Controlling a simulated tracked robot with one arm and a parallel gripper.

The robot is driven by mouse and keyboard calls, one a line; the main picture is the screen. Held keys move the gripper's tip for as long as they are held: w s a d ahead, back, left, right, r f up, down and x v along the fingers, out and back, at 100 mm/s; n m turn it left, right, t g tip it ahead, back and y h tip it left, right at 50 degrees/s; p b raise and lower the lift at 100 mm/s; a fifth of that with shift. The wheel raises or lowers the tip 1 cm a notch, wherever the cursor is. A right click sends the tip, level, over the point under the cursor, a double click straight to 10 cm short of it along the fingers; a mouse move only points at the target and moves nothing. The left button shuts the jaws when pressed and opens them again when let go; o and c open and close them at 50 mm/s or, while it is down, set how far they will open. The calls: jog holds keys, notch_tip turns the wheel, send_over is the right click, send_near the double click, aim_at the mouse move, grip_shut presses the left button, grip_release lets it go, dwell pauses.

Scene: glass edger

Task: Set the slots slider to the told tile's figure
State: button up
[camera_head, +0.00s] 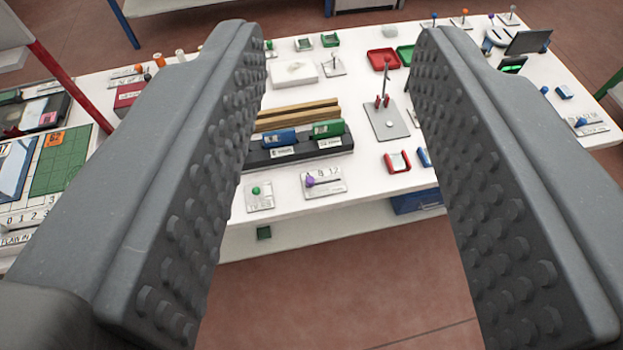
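My gripper (335,165) is open, its two studded grey fingers wide apart with nothing between them up close. Beyond them is a white workbench (360,195). Near its front edge, a small plate with a purple knob (310,182) carries marks too small to read surely. A plate with a green knob (256,191) lies left of it. A plate with a blue knob (582,122) is at the far right. At the left edge, a strip with figures (32,216) lies by a green gridded board with an orange tile (55,139). I cannot tell which one is the slots slider.
A black rack (297,152) holds a blue and a green block, with wooden bars behind. A metal plate with an upright rod (388,120), red and green trays (382,59) and a dark screen (528,42) stand right. Open floor (345,290) lies in front.

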aim_at(304, 185)
dwell(0.3)
